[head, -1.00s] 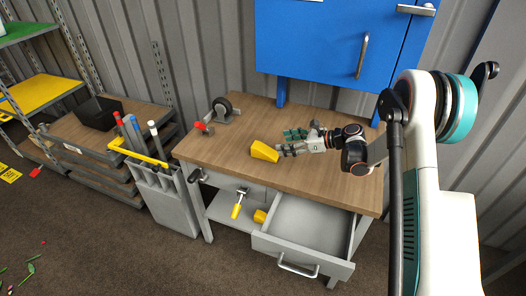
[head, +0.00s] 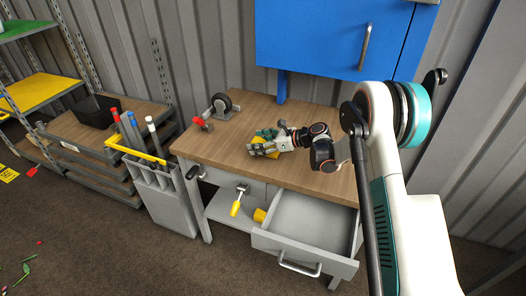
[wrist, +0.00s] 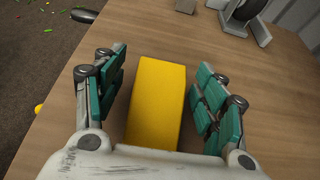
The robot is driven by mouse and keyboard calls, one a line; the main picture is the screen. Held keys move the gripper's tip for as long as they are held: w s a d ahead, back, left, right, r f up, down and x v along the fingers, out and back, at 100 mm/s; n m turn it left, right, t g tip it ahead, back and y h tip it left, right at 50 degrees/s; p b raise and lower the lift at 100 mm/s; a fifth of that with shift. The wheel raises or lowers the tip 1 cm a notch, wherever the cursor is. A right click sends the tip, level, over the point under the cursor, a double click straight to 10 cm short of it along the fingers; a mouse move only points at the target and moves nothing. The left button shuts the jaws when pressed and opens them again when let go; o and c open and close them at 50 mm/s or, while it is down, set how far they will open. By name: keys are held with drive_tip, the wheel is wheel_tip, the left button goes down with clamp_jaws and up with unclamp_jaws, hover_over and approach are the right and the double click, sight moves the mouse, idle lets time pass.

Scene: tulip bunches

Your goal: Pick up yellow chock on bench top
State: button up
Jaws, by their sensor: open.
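The yellow chock (wrist: 157,98) lies on the wooden bench top (head: 215,150). In the wrist view it sits between the two teal-padded fingers of my gripper (wrist: 157,92), which are open with a gap on each side of it. In the head view my gripper (head: 262,143) is over the chock and hides most of it; only small yellow parts (head: 273,153) show around the fingers. The chock's near end is cut off by the gripper body in the wrist view.
A caster wheel (head: 221,103) and a red-handled clamp (head: 202,124) are on the bench's left part. A drawer (head: 300,222) stands open below the front edge. Another yellow block (head: 260,215) is on the lower shelf. A blue cabinet (head: 330,35) hangs behind.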

drive_tip(key=shift+x, duration=0.95)
drive_tip(key=c, duration=1.4)
